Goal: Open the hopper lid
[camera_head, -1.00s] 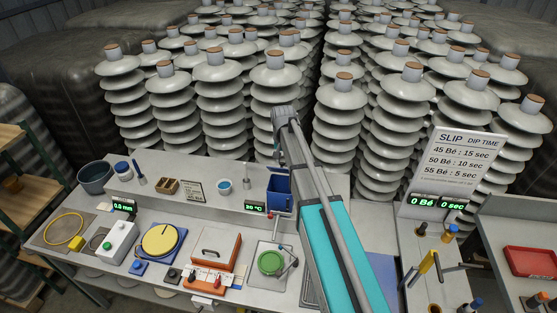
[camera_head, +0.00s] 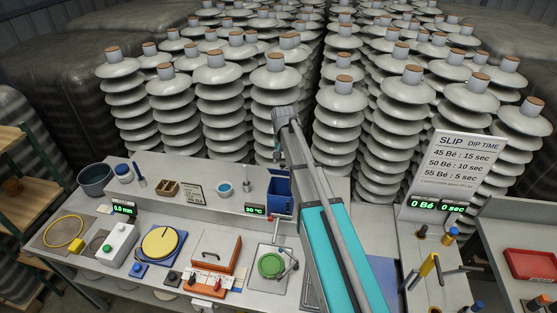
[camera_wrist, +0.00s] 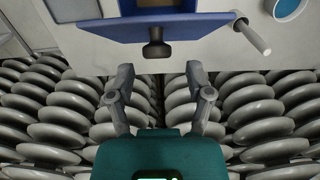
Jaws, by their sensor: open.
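The blue hopper (camera_head: 279,189) stands on the back shelf of the bench in the head view, partly covered by my arm. In the wrist view a blue panel, which looks like its lid (camera_wrist: 110,27), spans the top, with a dark handle (camera_wrist: 155,50) jutting toward me. I cannot tell how far the lid is raised. My gripper (camera_wrist: 160,76) is open and empty, its two fingers apart on either side of the handle's line and a little short of it. In the head view it is mostly hidden behind my arm.
Tall grey insulator stacks (camera_head: 221,105) crowd close behind the shelf. A grey upright rod stands beside the hopper, and a light-blue cup (camera_head: 224,188) is farther left. An orange-lidded box (camera_head: 216,250) and a green round piece (camera_head: 270,265) lie on the lower bench.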

